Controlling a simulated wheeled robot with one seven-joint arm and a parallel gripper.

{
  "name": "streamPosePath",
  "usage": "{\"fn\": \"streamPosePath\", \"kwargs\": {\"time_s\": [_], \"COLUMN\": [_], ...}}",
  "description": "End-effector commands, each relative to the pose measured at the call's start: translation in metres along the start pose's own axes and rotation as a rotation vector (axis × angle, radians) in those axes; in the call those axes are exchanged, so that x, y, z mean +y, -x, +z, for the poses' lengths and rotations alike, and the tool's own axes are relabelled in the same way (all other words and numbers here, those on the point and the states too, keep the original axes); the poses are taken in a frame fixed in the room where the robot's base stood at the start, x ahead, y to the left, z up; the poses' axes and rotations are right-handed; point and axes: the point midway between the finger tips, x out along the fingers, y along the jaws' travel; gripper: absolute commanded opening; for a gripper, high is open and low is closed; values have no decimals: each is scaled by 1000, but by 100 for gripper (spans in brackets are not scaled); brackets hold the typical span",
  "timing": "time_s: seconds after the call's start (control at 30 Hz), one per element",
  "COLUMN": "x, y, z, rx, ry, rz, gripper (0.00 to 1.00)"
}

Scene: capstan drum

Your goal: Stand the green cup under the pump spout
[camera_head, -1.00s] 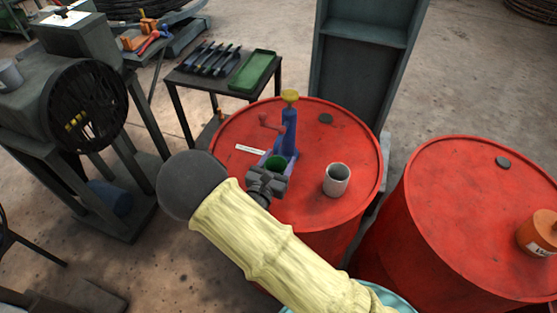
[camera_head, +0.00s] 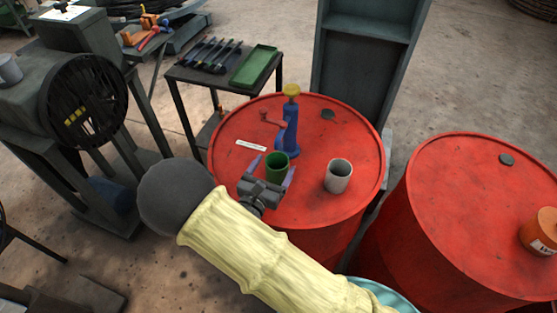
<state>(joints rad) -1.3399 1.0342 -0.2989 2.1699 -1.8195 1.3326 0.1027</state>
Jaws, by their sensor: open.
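The green cup (camera_head: 277,168) stands upright on top of the red drum (camera_head: 318,205), just in front of the blue pump (camera_head: 289,135). The pump has a yellow knob on top and a red arm reaching out to the left. I cannot tell whether the cup's mouth is directly under the spout. My gripper (camera_head: 272,170) is open, with one pale purple finger on each side of the cup's near part. The gripper body is on the near side of the cup. I cannot tell whether a finger touches it.
A grey-white cup (camera_head: 338,176) stands to the right on the same drum. A white label (camera_head: 251,146) and a dark cap (camera_head: 327,114) are on the drum top. A second red drum (camera_head: 470,220) bears an orange container (camera_head: 540,232). A small table (camera_head: 222,70) stands behind.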

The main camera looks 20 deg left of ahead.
Motion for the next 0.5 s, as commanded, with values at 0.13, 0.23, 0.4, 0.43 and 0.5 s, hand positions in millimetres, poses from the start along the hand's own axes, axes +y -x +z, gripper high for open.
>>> {"fn": "streamPosePath", "kwargs": {"time_s": [0.13,0.23,0.4,0.43,0.5], "x": [1,1,0,0,0], "y": [32,50,69,70,72], "z": [-2,-2,-1,-1,0], "rx": [1,1,1,1,0], "ry": [-1,0,0,0,0], "rz": [4,4,1,1,-1], "gripper": [80,80,80,80,80]}}
